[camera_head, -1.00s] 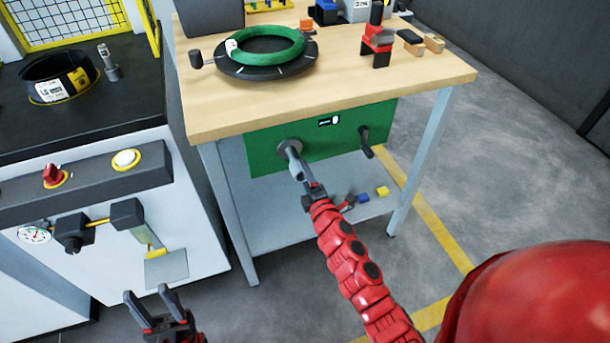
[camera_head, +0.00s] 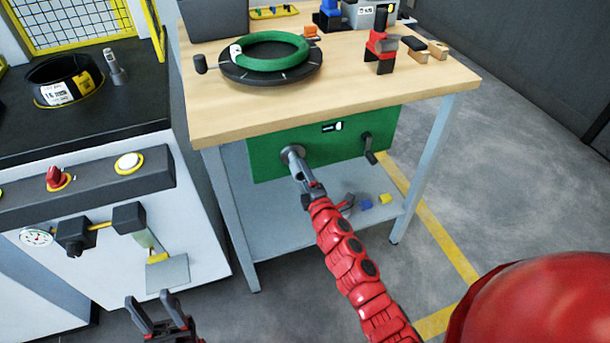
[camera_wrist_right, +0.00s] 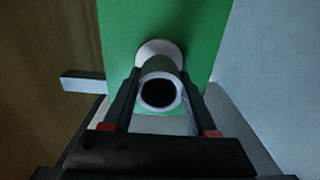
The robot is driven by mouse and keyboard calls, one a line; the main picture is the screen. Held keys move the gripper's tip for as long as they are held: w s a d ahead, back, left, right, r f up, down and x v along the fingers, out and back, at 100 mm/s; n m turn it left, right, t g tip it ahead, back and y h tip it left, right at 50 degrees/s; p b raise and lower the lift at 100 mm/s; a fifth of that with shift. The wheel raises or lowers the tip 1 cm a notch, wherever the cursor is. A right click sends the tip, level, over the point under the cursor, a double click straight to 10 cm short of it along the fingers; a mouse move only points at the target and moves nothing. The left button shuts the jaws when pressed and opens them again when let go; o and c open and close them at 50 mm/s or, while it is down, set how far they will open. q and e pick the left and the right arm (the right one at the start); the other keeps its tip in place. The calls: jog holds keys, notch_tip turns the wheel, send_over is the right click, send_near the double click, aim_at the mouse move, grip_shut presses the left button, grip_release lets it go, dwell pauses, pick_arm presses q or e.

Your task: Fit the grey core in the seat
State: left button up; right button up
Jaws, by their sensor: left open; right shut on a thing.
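The grey core (camera_head: 301,176) is a short hollow tube. My right gripper (camera_head: 311,188) is shut on it in front of the green panel (camera_head: 325,146) below the tabletop. Its far end meets the round grey seat (camera_head: 292,155) on that panel; how deep it sits inside, I cannot tell. In the right wrist view the core (camera_wrist_right: 159,90) shows its open near end between the two fingers, and the pale seat ring (camera_wrist_right: 158,50) is behind it, partly hidden. My left gripper (camera_head: 158,306) is open and empty at the bottom left, low in front of the machine.
A crank handle (camera_head: 370,148) sticks out of the panel's right side. A green coil (camera_head: 270,51) lies on a dark turntable on the wooden bench (camera_head: 420,90). A white machine (camera_head: 95,245) with a black top stands at left. Small blocks lie on the lower shelf (camera_head: 285,217).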

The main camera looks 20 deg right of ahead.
jog(key=shift+w+a+b, duration=0.1)
jog(key=shift+w+b, duration=0.25)
jog(key=shift+w, duration=1.5)
jog(key=o, duration=1.4)
jog(key=shift+o, duration=0.2)
jog(key=s+p, duration=0.1)
jog(key=s, duration=1.6)
jog(key=shift+s+d, duration=0.2)
jog(key=shift+d, duration=0.15)
